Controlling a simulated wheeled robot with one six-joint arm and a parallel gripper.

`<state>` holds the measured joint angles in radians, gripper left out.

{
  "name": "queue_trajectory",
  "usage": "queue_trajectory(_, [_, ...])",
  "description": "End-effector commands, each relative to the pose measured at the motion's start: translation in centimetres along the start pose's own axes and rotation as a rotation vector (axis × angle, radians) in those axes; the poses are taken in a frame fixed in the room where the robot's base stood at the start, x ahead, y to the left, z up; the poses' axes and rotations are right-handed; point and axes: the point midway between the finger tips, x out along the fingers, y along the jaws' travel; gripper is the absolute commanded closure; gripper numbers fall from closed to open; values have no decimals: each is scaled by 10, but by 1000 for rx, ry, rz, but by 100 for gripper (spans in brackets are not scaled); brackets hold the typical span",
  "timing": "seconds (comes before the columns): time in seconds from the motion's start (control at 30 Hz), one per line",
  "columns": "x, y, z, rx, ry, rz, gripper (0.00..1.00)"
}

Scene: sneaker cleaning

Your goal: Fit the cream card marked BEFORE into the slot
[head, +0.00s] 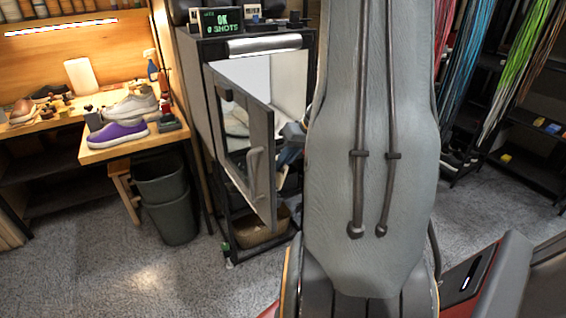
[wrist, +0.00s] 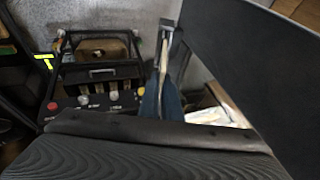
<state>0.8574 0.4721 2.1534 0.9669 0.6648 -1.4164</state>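I cannot make out the cream card marked BEFORE or its slot. Two small pale cards (head: 252,12) stand on top of the black cabinet (head: 192,85), too small to read surely. A blue piece with a thin tan strip beside it (wrist: 164,60) is near the middle of the wrist view. I cannot tell whether it is part of my gripper or something held. My grey arm fills the middle of the head view and hides my gripper's fingertips. The cabinet's door (head: 262,150) stands open, with a pale interior behind it.
A display (head: 222,22) reads OK, 0 SHOTS. A workbench at the left holds a purple shoe (head: 117,134) and a pale sneaker (head: 130,105). A large dark panel (wrist: 265,70) blocks the right of the wrist view.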

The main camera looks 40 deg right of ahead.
Motion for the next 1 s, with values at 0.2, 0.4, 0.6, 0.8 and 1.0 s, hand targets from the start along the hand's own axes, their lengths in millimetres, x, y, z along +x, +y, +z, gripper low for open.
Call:
queue_trajectory(0.2, [12, 0, 4, -1, 1, 1, 100])
queue_trajectory(0.4, [12, 0, 5, -1, 1, 1, 100])
queue_trajectory(0.6, [12, 0, 5, 0, 1, 0, 100])
queue_trajectory(0.8, [12, 0, 5, 0, 1, 0, 100])
queue_trajectory(1.0, [13, 0, 5, 0, 1, 0, 100])
